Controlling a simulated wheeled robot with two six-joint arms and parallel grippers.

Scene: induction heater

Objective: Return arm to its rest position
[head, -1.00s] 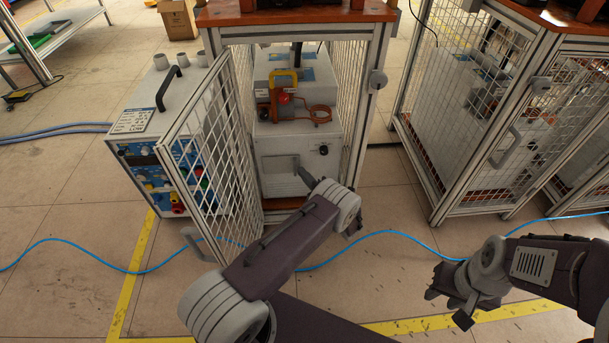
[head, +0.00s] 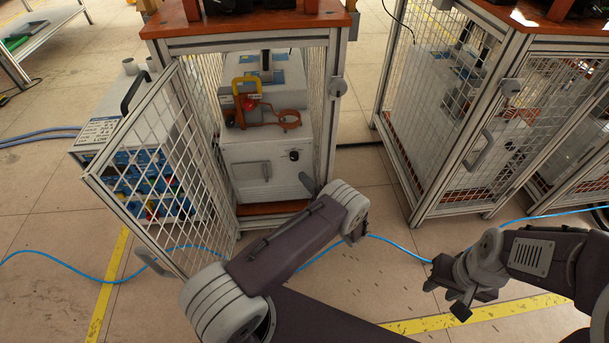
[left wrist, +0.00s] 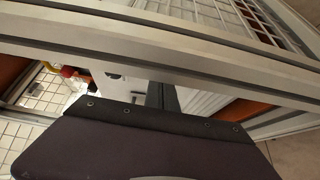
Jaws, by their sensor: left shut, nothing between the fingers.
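My left arm reaches up from the bottom middle of the head view. Its left gripper (head: 307,183) is mostly hidden behind its own wrist, with a grey tip showing in front of the open cabinet. In the left wrist view the dark fingers (left wrist: 161,97) are together and empty, close to a pale metal frame bar (left wrist: 190,62). I cannot tell if they touch it. The induction heater (head: 267,160) stands in the cabinet, with a copper coil (head: 290,119) and a yellow handle on top. My right gripper (head: 452,292) is at the lower right, with its fingers apart and empty.
The mesh door (head: 165,165) stands open to the left, close to my left arm. A power unit (head: 95,140) with knobs sits behind it. A second mesh cabinet (head: 455,130) stands at the right. A blue hose (head: 400,247) crosses the floor.

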